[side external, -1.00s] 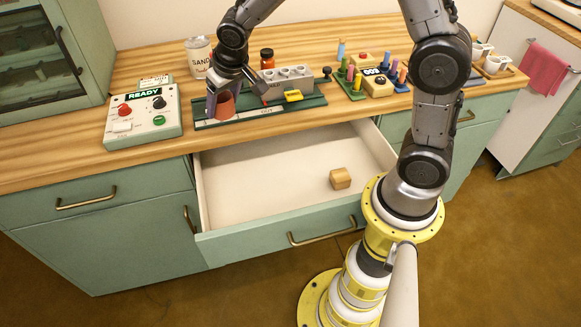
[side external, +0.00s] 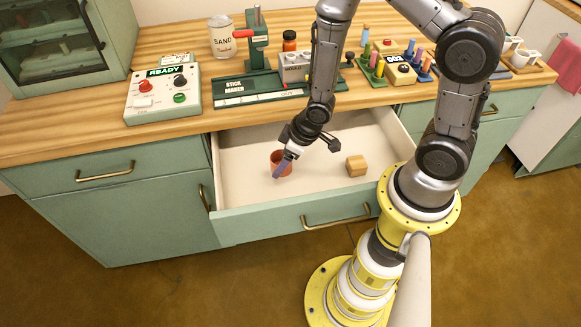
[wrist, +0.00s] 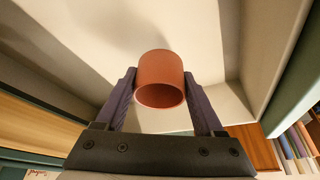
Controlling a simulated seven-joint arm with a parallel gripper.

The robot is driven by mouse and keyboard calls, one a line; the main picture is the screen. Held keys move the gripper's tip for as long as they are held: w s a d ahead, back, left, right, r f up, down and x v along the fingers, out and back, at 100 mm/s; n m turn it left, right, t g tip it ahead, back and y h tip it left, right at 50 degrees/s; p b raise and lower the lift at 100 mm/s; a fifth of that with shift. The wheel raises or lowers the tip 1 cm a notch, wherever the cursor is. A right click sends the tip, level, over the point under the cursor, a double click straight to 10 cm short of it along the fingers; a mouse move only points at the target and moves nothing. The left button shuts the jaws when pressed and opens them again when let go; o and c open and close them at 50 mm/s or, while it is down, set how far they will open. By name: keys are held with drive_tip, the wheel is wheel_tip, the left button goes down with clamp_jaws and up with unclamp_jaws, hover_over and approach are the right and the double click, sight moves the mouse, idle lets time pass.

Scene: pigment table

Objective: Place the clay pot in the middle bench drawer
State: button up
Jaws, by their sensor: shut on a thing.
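The clay pot (side external: 277,158) is a small reddish-brown cup inside the outline of the open middle drawer (side external: 235,185), left of the drawer's centre. My gripper (side external: 285,165) is shut on it. In the wrist view the pot (wrist: 160,72) sits between my two dark fingers (wrist: 160,100), with its open mouth facing the camera. I cannot tell whether the pot touches the drawer floor. The drawer is pulled out, with a pale interior and a green front with a brass handle.
A wooden block (side external: 356,165) lies in the drawer, right of the pot. The drawer floor around the pot is clear.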

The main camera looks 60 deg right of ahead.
sight(278, 183)
drive_tip(key=shift+f, duration=3.2)
drive_tip(key=shift+f, duration=0.1)
drive_tip(key=o, duration=1.5)
